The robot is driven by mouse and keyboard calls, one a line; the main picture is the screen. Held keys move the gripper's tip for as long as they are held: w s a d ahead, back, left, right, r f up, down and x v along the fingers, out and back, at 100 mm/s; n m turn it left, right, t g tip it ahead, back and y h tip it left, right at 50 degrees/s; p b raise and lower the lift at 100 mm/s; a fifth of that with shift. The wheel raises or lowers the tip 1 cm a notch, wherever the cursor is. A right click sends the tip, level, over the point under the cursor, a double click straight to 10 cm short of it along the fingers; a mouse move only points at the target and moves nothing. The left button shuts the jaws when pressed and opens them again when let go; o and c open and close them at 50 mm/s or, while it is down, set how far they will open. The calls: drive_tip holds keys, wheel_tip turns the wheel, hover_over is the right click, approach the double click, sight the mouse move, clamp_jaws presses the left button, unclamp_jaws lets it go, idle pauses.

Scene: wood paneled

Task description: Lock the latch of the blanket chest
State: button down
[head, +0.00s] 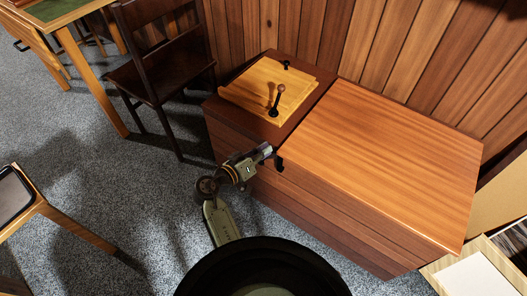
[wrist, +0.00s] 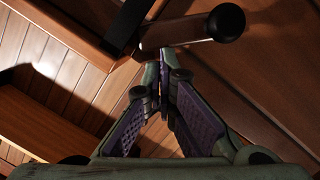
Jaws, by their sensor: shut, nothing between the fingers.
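The blanket chest (head: 385,150) is a long wooden box against the panelled wall, with its broad orange-brown lid down. My gripper (head: 268,151) is at its front upper edge, beside a small dark fitting (head: 279,162) there. In the wrist view my gripper (wrist: 160,75) is shut and empty, fingertips close together. Just past them is a brown bar handle (wrist: 175,33) with a dark rounded end (wrist: 226,22), next to a black strip (wrist: 125,28). Whether the fingertips touch the handle I cannot tell. I cannot tell for certain which of these parts is the latch.
A lighter wooden board (head: 250,90) with an upright knobbed lever (head: 277,100) is on the chest's dark left end. A dark chair (head: 160,75) stands left of the chest. A box (head: 480,275) is at right. Carpet (head: 110,190) is open at left.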

drive_tip(key=shift+s+d+f+b, duration=0.15)
drive_tip(key=shift+s+d+b, duration=0.15)
drive_tip(key=shift+d+b, duration=0.25)
drive_tip(key=shift+s+d+b, duration=0.2)
drive_tip(key=shift+d+b, duration=0.05)
drive_tip(key=shift+b, duration=0.15)
idle(0.5)
